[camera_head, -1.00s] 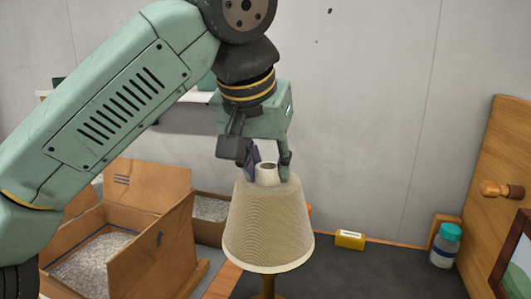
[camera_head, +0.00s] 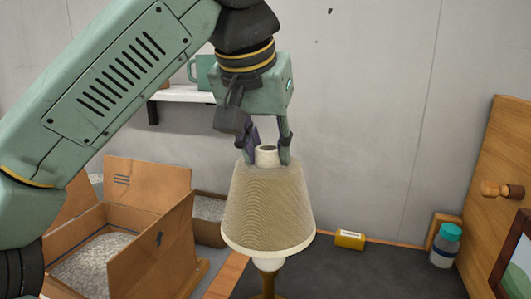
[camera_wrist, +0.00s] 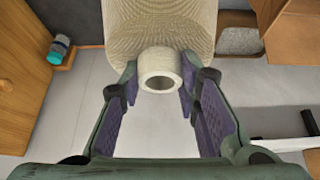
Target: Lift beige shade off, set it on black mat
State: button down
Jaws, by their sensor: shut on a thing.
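The beige shade (camera_head: 268,208) is a ribbed cone with a short pale collar (camera_head: 266,156) on top. My gripper (camera_head: 268,152) is shut on the collar, one finger on each side. In the wrist view the collar (camera_wrist: 160,70) sits between the fingertips, with the beige shade (camera_wrist: 160,25) beyond it. The shade hangs upright above the lamp's brown stem (camera_head: 268,284). A pale bulb-like part (camera_head: 268,263) shows just under the shade's rim; its upper part is hidden inside. The black mat (camera_head: 375,275) lies dark and flat to the right, behind the lamp.
An open cardboard box (camera_head: 125,235) with shredded filling stands at left. A wooden panel with a peg (camera_head: 502,190) stands at far right. The mat's middle looks clear.

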jog(key=shift+r, duration=2.45)
